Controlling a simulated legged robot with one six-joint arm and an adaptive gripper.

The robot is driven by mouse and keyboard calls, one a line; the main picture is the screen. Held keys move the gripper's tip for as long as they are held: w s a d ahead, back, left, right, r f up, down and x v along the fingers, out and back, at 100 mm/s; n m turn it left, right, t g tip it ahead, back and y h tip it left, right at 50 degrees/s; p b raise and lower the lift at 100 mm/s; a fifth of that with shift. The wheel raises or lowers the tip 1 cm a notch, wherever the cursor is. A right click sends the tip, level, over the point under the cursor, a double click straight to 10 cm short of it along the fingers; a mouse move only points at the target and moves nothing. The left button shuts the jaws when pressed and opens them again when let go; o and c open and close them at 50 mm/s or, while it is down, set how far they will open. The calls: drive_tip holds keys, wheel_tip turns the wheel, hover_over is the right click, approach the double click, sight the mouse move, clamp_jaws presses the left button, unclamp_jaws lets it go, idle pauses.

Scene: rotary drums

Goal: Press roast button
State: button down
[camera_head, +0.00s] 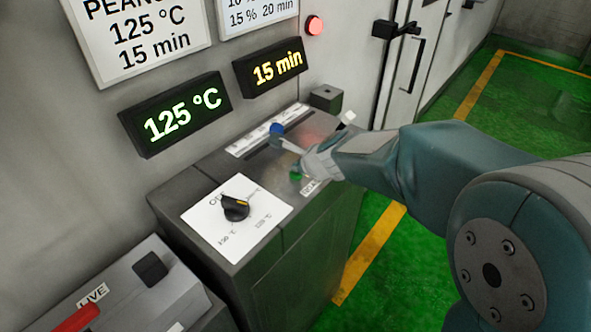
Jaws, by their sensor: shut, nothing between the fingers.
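A green button (296,176) sits on the right part of the top of a grey console (190,185). A small white label (310,187) lies beside it, partly covered, and its text is too small to read with certainty. My gripper (300,162) is shut and empty. It reaches in from the right, low over the console top and right by the green button, partly hiding it. I cannot tell whether it touches the button.
A blue knob (277,129) sits on a slider strip behind my gripper. A black dial (236,207) is on a white plate in front. Wall displays read 125 °C (180,114) and 15 min (275,69). A red lamp (314,25) glows. Green floor is clear at right.

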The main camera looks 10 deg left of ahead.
idle(0.4)
drive_tip(key=shift+r, duration=0.9)
drive_tip(key=shift+r, duration=2.5)
drive_tip(key=shift+s+d+r, duration=0.1)
drive_tip(key=shift+s+d, duration=0.1)
drive_tip(key=shift+d, duration=0.1)
drive_tip(key=s+d+n+g+h, duration=0.1)
drive_tip(key=s+d+n+h, duration=0.5)
drive_tip(key=s+d+n, duration=1.2)
drive_tip(key=s+d, duration=0.5)
drive_tip(key=s, duration=0.2)
drive_tip(key=shift+d+n, duration=0.15)
drive_tip(key=shift+n, duration=0.25)
